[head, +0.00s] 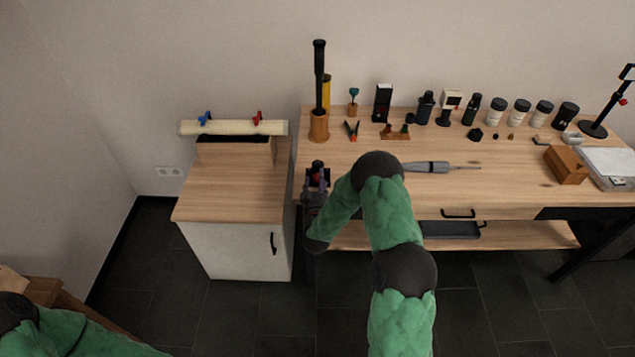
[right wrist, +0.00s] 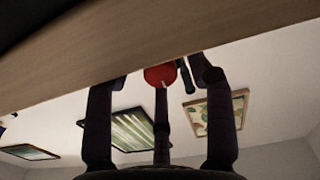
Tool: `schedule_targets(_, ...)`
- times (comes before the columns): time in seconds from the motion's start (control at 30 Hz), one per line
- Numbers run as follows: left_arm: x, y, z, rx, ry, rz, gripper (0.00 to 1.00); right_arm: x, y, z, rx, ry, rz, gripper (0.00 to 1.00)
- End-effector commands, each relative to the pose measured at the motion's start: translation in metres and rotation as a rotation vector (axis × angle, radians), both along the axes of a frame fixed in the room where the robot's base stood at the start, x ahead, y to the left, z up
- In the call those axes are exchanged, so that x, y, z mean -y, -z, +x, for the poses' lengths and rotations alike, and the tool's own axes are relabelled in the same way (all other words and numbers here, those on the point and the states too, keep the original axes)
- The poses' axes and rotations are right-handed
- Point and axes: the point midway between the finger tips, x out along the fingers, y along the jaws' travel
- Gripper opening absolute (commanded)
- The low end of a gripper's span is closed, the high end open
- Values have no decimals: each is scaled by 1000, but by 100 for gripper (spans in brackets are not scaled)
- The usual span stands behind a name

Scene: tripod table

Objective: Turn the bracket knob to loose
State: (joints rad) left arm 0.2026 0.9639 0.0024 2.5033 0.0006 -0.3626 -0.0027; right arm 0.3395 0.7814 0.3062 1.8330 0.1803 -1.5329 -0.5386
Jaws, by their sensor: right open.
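A round red knob (right wrist: 160,75) with a pale mark shows in the right wrist view under the wooden table edge. My right gripper's dark fingers stand on either side of it, apart, with another dark upright part just below the knob. Whether any finger touches the knob is unclear. In the head view my right gripper (head: 317,186) is at the bench's front left corner, by a small dark bracket (head: 318,168) with a bit of red on it. The gripper is open; the arm and gripper partly hide the bracket. My left arm shows at the lower left; its gripper is out of frame.
The workbench (head: 480,185) carries a grey screwdriver (head: 428,167), pliers (head: 352,130), several jars along the back and a wooden block (head: 566,165). A low cabinet (head: 235,190) with a pale roll (head: 233,127) stands close on the left. The floor in front is clear.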

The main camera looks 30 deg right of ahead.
Motion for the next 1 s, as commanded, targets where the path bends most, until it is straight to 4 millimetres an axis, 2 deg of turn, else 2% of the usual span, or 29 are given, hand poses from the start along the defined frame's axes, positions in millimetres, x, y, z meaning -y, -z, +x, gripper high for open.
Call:
schedule_targets(0.1, 0, 0, 0, 0, 0, 0, 40, 0, 0, 0, 0, 0, 0, 54)
schedule_targets(0.13, 0, 0, 0, 0, 0, 0, 40, 0, 0, 0, 0, 0, 0, 52)
schedule_targets(0.3, 0, 0, 0, 0, 0, 0, 40, 0, 0, 0, 0, 0, 0, 4)
schedule_targets(0.33, 0, 0, 0, 0, 0, 0, 40, 0, 0, 0, 0, 0, 0, 0)
schedule_targets(0.67, 0, 1, 0, 0, 0, 0, 40, 0, 0, 0, -12, 0, -20, 0)
schedule_targets(1.0, 0, 5, 0, 0, 0, 0, 40, 0, 1, 0, -113, 0, -184, 0)
